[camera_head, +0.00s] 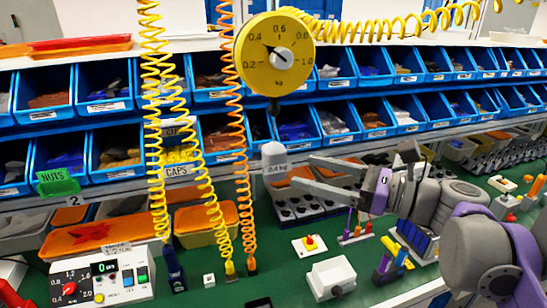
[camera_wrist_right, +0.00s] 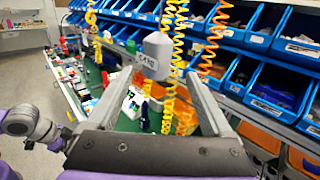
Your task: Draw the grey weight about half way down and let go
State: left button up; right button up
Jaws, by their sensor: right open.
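The grey weight (camera_head: 275,163), labelled 0.4 kg, hangs upright below the yellow dial scale (camera_head: 300,82). The scale's needle points up and left, near 0.4. My right gripper (camera_head: 303,172) comes in from the right, its fingers open and pointing at the weight. In the right wrist view the weight (camera_wrist_right: 157,52) shows between and just beyond the tips of my open right gripper (camera_wrist_right: 157,77), with a gap on each side. I cannot tell how the weight joins the scale. My left gripper is not visible.
Yellow coiled cords (camera_head: 152,110) and an orange coiled cord (camera_head: 240,150) hang left of the weight. Rows of blue bins (camera_head: 105,107) stand behind. Below on the green bench are a white control box (camera_head: 125,278) and a white block (camera_head: 331,278).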

aim_at(274, 144)
jog(key=p+x, duration=0.1)
jog(key=x, duration=1)
jog(key=shift+s+r, duration=0.15)
jog(key=shift+s, duration=0.1)
jog(key=shift+a, duration=0.1)
grip_shut()
